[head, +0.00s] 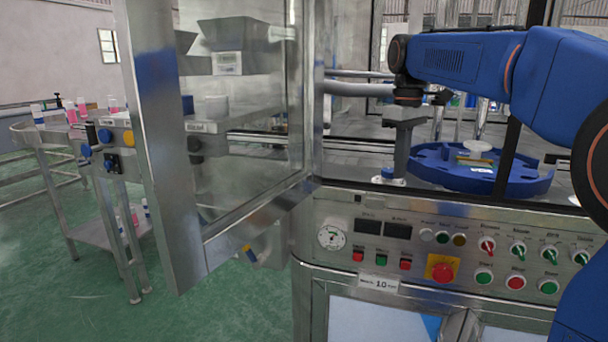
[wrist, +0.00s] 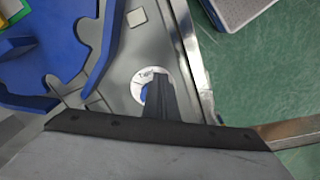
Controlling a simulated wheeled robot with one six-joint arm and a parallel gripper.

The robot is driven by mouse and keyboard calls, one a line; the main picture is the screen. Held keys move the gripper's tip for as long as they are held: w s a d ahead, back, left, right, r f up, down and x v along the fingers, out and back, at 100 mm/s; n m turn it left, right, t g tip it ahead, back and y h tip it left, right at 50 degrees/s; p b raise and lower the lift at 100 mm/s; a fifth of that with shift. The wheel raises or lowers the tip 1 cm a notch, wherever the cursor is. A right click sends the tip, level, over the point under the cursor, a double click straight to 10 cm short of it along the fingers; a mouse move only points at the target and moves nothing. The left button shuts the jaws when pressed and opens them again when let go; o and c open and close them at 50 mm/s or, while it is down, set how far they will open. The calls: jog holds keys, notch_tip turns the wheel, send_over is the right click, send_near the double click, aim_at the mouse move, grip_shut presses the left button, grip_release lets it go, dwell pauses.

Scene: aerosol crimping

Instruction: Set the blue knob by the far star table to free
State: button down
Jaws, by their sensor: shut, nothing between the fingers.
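The blue knob (head: 388,172) stands on a white round label plate at the left end of the machine deck, beside the blue star table (head: 455,179). My gripper (head: 400,174) points straight down with its fingertips right at the knob; I cannot tell whether they touch it. In the wrist view the shut fingers (wrist: 160,76) lie over the white plate, and a sliver of the blue knob (wrist: 143,94) shows to their left. Most of the plate's lettering and the knob's pointer are hidden. The star table (wrist: 55,62) fills the upper left there.
An open glazed door (head: 160,150) with a steel frame swings out left of the deck. The front panel (head: 460,225) below carries gauges, switches and a red emergency button (head: 442,272). A side table (head: 75,145) with bottles stands further left.

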jog(key=shift+w+d, duration=0.3)
dwell(0.4)
jog(key=shift+s, duration=0.15)
jog(key=shift+s+d, duration=0.15)
jog(key=shift+d, duration=0.1)
notch_tip(320, 180, up, 6)
dwell(0.6)
dwell(1.4)
